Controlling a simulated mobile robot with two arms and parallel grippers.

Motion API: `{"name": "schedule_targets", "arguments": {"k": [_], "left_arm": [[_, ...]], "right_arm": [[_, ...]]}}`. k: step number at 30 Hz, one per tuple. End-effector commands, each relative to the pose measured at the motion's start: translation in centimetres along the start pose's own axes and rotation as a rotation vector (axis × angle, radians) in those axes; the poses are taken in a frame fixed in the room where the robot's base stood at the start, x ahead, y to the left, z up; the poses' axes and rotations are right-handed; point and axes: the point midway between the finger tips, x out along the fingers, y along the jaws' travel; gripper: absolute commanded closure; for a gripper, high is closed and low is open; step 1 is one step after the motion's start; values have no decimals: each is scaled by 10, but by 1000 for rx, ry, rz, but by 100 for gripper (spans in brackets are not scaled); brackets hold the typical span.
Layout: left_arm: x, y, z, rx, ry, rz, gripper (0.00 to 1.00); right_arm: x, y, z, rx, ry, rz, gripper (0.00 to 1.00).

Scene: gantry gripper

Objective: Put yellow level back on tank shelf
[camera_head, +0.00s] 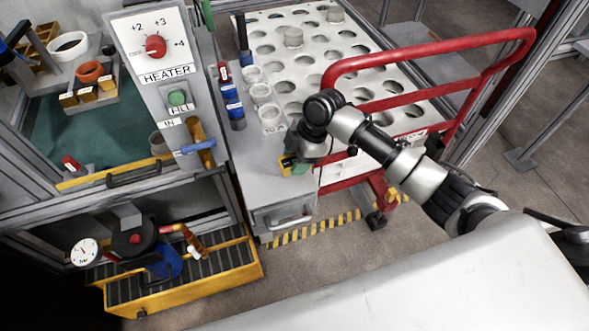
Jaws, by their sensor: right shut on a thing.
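My right gripper (297,158) comes in from the right and is over the front part of the grey bench (251,174), beside the holed rack. It is shut on a small yellow and green thing (287,166), which I take to be the yellow level; the gripper hides much of it. Whether it touches the bench is hard to tell. The low yellow-edged shelf (187,291) at the lower left, which may be the tank shelf, bears a blue tank-like device (165,264) and a white gauge (86,252). My left gripper is not in view.
A red tubular rail (435,52) stands right of the gripper, close to my arm. A heater panel (160,62) and blue-black tools (232,103) stand on the left. The white holed rack (345,68) lies behind.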

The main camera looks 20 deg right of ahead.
Motion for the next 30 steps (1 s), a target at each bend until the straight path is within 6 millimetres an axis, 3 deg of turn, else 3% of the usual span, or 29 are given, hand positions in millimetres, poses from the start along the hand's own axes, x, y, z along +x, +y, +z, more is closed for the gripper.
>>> {"name": "schedule_targets", "arguments": {"k": [5, 13, 25, 26, 30], "left_arm": [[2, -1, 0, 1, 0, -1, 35], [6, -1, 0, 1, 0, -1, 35], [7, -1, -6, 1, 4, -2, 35], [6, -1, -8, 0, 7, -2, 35], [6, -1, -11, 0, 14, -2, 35]], "right_arm": [[8, 6, 1, 0, 0, -1, 85], [40, 5, 15, 0, -1, -2, 85], [44, 5, 17, 0, -1, 0, 85], [44, 5, 16, 0, -1, 0, 49], [44, 5, 16, 0, -1, -1, 28]]}}
